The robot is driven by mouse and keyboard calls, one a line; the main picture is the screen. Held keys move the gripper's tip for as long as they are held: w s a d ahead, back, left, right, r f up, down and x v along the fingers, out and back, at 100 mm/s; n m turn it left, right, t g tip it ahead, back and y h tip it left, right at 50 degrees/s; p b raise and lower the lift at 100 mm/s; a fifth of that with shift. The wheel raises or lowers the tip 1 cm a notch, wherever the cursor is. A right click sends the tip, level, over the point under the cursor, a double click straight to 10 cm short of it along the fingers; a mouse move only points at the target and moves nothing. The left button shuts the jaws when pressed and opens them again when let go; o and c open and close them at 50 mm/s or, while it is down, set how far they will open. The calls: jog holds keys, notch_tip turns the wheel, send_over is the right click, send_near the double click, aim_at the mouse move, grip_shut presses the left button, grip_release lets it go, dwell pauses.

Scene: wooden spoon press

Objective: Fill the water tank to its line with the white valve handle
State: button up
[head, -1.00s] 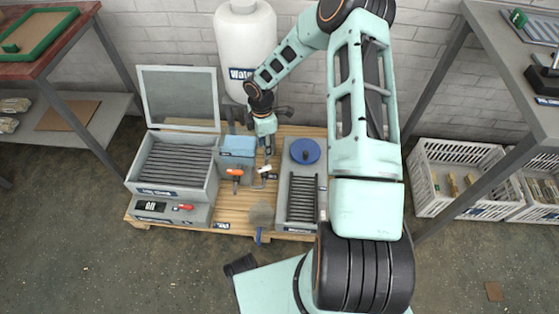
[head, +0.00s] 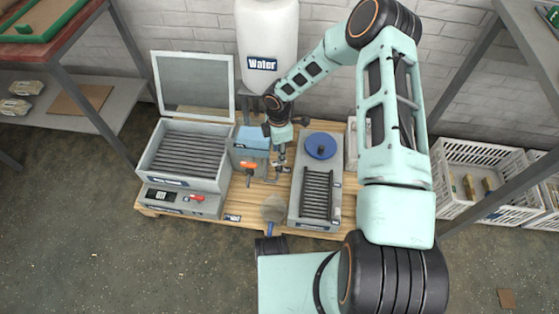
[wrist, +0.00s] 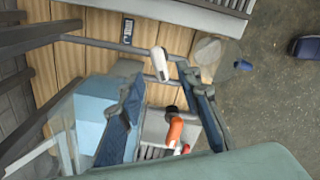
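The white valve handle (wrist: 158,64) sits on a grey pipe in the wrist view, between and just beyond my fingertips. My gripper (wrist: 163,77) is open, with its two dark blue fingers apart and nothing clearly held. In the head view my gripper (head: 281,158) hangs over the pipe and largely hides the white handle. The small water tank (head: 252,138) with a light blue top stands left of my gripper. It also shows, translucent with blue inside, in the wrist view (wrist: 92,112). Its line and exact level cannot be made out.
An orange handle (wrist: 175,130) is close to my right finger. A white container (head: 266,40) marked Water stands behind. An open-lidded grey box (head: 143,165) is left; a grey unit with a blue knob (head: 320,146) is right. Steel-legged shelves flank the pallet.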

jog(key=shift+f+b, duration=0.6)
jog(key=shift+f, duration=1.8)
grip_shut()
